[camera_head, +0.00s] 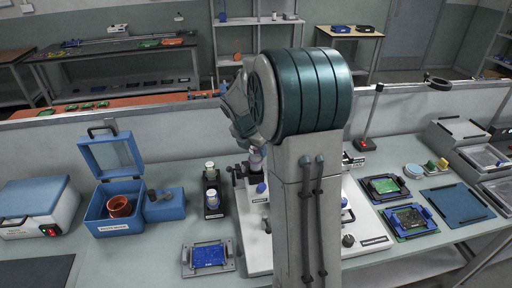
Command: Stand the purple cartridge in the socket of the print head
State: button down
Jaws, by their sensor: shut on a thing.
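The purple cartridge (256,161) shows as a small pale purple piece just below my gripper (250,145), left of my arm's big teal joint. My gripper is shut on it and holds it from above. It is over a white-based machine (258,235) with dark and blue parts, which seems to carry the print head. My arm hides much of this machine. I cannot make out the socket, nor tell whether the cartridge touches it.
Left of the machine stand a dark rack (213,205) with white-topped vials, a blue board in a grey frame (207,256) and an open blue box (113,193). Green boards in blue frames (385,187) and a blue mat (458,201) lie to the right.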

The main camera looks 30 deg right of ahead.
aim_at(256, 157)
jog(key=shift+f+b, duration=0.95)
jog(key=shift+f, duration=0.9)
dwell(0.7)
dwell(0.4)
jog(key=c, duration=0.9)
grip_release()
jog(key=c, duration=0.4)
notch_tip(256, 157, up, 7)
jog(key=p, duration=0.7)
jog(key=shift+r, duration=0.1)
